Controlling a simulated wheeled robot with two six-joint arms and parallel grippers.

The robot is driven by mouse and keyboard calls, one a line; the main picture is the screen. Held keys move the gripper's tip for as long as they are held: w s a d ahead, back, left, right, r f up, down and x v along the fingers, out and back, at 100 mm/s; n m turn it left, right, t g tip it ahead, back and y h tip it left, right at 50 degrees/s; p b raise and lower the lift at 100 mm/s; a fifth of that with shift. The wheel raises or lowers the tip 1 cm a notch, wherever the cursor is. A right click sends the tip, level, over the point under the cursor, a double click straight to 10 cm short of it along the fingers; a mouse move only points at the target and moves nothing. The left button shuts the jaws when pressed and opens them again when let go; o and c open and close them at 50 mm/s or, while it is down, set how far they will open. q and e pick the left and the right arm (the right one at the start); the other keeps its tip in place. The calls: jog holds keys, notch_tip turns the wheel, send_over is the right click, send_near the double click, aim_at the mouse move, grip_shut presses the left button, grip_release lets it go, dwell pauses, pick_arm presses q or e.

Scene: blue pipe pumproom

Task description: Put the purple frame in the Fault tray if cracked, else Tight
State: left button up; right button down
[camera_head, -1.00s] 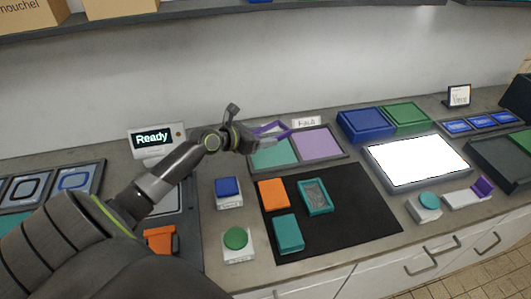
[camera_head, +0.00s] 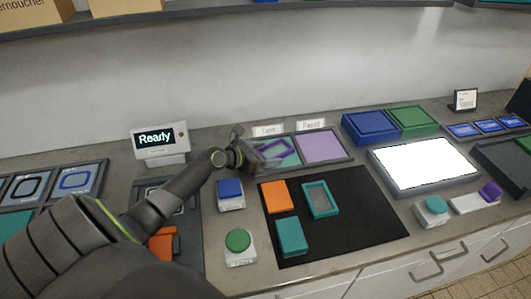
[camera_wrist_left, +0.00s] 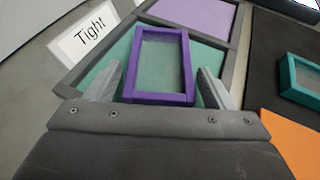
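The purple frame (camera_head: 272,150) appears to lie in the teal left compartment (camera_head: 287,158) of the two-part tray. In the left wrist view, the frame (camera_wrist_left: 158,64) sits between my left gripper's fingers, with gaps on both sides. No crack is clear on its visible rim. My left gripper (camera_head: 258,155) is open just over it; its fingers (camera_wrist_left: 158,85) also show in the wrist view. A "Tight" label (camera_wrist_left: 84,36) stands beside the teal compartment. The lilac compartment (camera_head: 319,147) is empty, with a blurred label (camera_head: 311,124) behind it. My right gripper is not in view.
A black mat (camera_head: 352,220) holds an orange block (camera_head: 275,196) and two teal pieces. Blue (camera_head: 230,188) and green (camera_head: 238,240) buttons stand left of it. A bright light panel (camera_head: 424,165) is on the right. A "Ready" display (camera_head: 155,138) stands at the back left.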

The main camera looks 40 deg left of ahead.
pick_arm(q)
jog(key=shift+o, duration=0.7)
jog(key=shift+r, duration=0.1)
jog(key=shift+r, duration=0.1)
jog(key=p+v, duration=0.1)
jog(key=v, duration=0.9)
jog(key=shift+s, duration=0.1)
jog(key=shift+v, duration=0.95)
